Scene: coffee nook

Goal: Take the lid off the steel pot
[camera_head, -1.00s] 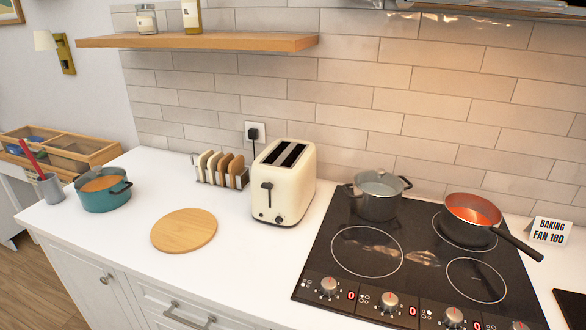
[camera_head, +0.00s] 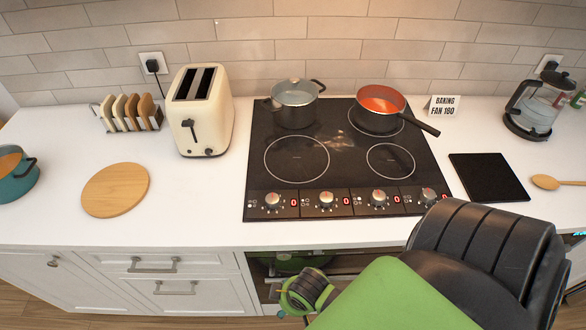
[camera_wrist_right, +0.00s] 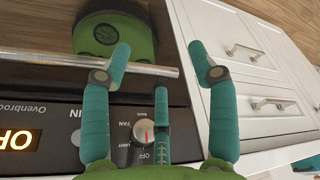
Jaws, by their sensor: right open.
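The steel pot (camera_head: 296,110) stands on the back left ring of the black hob in the head view. Its lid (camera_head: 294,91) sits on top, with a small dark knob in the middle. The pot has dark handles at both sides. My right gripper (camera_wrist_right: 160,68) shows in the right wrist view with its teal fingers spread and nothing between them. It is in front of the oven, by the handle bar and control panel, well away from the pot. My right arm fills the lower right of the head view. My left gripper is in no frame.
A red pan (camera_head: 381,105) stands right of the pot, its handle pointing front right. A cream toaster (camera_head: 200,112) stands to the left. A round board (camera_head: 115,190), a black mat (camera_head: 490,177) and a kettle (camera_head: 533,108) lie farther out. The front rings are clear.

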